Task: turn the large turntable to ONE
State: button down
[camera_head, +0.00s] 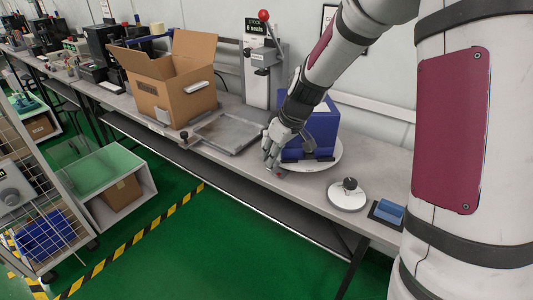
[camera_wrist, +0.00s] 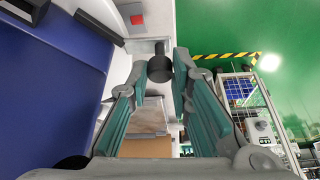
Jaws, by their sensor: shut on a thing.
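The large turntable (camera_head: 331,164) is a white round disc on the bench, with a blue bin (camera_head: 318,128) standing on it. The bin fills the left of the wrist view (camera_wrist: 50,90). My gripper (camera_head: 271,158) is low at the disc's left front edge, beside the bin. In the wrist view its fingers (camera_wrist: 162,66) stand on both sides of a dark round knob (camera_wrist: 159,64) and are shut on it. Any position label ONE is not readable.
A smaller turntable (camera_head: 347,196) with a black knob is right of the large one, with a blue block (camera_head: 390,211) beyond it. A shallow grey tray (camera_head: 230,133), an open cardboard box (camera_head: 170,85) and a grey tester (camera_head: 262,75) stand to the left. Green floor lies in front.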

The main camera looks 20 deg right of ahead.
jog(key=shift+s+d+n+y, duration=0.5)
jog(key=shift+s+d+n, duration=1.05)
jog(key=shift+s, duration=0.15)
jog(key=shift+s+d+r+n+g+y+p, duration=0.15)
jog(key=shift+s+d+n+g+p, duration=0.15)
jog(key=shift+s+d+n+p, duration=0.3)
jog(key=shift+s+d+f+n+g+y+p, duration=0.15)
jog(key=shift+s+d+n+g+p, duration=0.15)
jog(key=shift+s+d+n+p, duration=0.35)
jog(key=shift+s+d+r+n+g+p, duration=0.1)
jog(key=shift+s+d+n+g+p, duration=0.1)
jog(key=shift+d+n+p, duration=0.55)
jog(key=shift+s+d+n+g+p, duration=0.2)
jog(key=shift+d+n+p, duration=0.15)
jog(key=shift+d, duration=0.7)
jog(key=shift+s+d+n+g+y+p, duration=0.25)
jog(key=shift+d+n+p, duration=0.4)
jog(key=shift+d, duration=0.3)
jog(key=shift+s+d+n+g+y+p, duration=0.15)
jog(key=shift+d+n+g+p, duration=0.1)
jog(key=shift+d+n+p, duration=0.55)
jog(key=shift+d+b, duration=0.2)
jog(key=shift+b, duration=0.1)
jog(key=c, duration=1.5)
grip_release()
jog(key=shift+w, duration=0.1)
jog(key=shift+o, duration=0.2)
